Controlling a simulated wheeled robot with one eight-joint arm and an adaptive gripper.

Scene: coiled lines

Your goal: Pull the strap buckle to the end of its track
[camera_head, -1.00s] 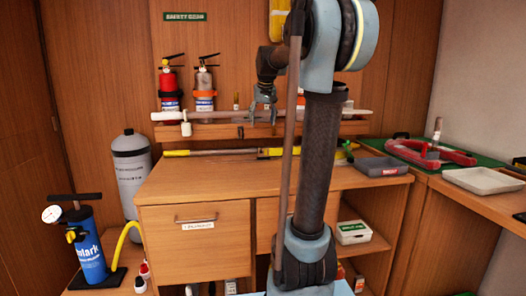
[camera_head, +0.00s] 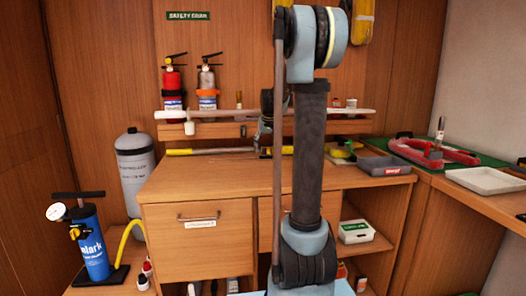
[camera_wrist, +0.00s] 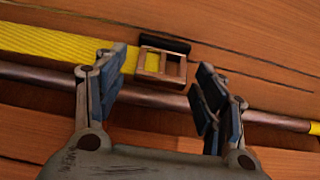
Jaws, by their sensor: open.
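The strap buckle (camera_wrist: 174,66), a brownish metal frame with a black bar along its far edge, shows in the wrist view at the end of a yellow strap (camera_wrist: 60,42). My gripper (camera_wrist: 156,75) is open, its fingers spread on either side of the buckle, with nothing held. The buckle appears just beyond the fingertips; I cannot tell whether they touch it. A long metal rod (camera_wrist: 165,98) crosses below the buckle in the picture. In the head view my gripper (camera_head: 263,136) is low over the bench's back edge, and my arm hides the buckle. Yellow (camera_head: 180,152) shows to its left.
The bench's front left is clear.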

